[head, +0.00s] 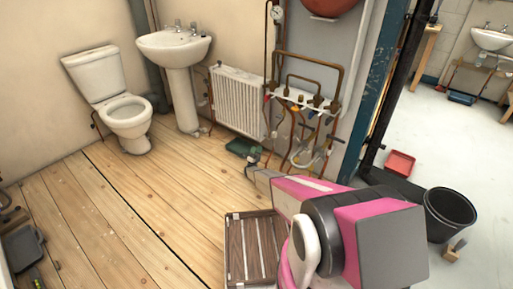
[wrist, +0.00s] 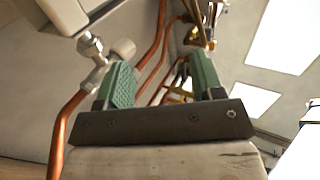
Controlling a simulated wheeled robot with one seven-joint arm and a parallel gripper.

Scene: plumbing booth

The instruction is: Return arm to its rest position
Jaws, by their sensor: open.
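My gripper (wrist: 162,78) shows in the wrist view with its two green-padded fingers apart and nothing visible between them. In the head view my pink and grey arm reaches from the lower right toward the radiator and pipework, with the gripper end (head: 252,162) small at its far tip. In the wrist view a metal radiator valve with a white cap (wrist: 122,50) is close beside the left finger; I cannot tell whether they touch. Copper pipes (wrist: 152,42) run behind the fingers.
The white radiator (head: 238,102) and a copper pipe manifold (head: 300,100) are on the wall. A green tray (head: 243,147) lies on the floor below. A slatted wooden crate (head: 252,250), black bucket (head: 449,214) and red tray (head: 399,163) are around my arm.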

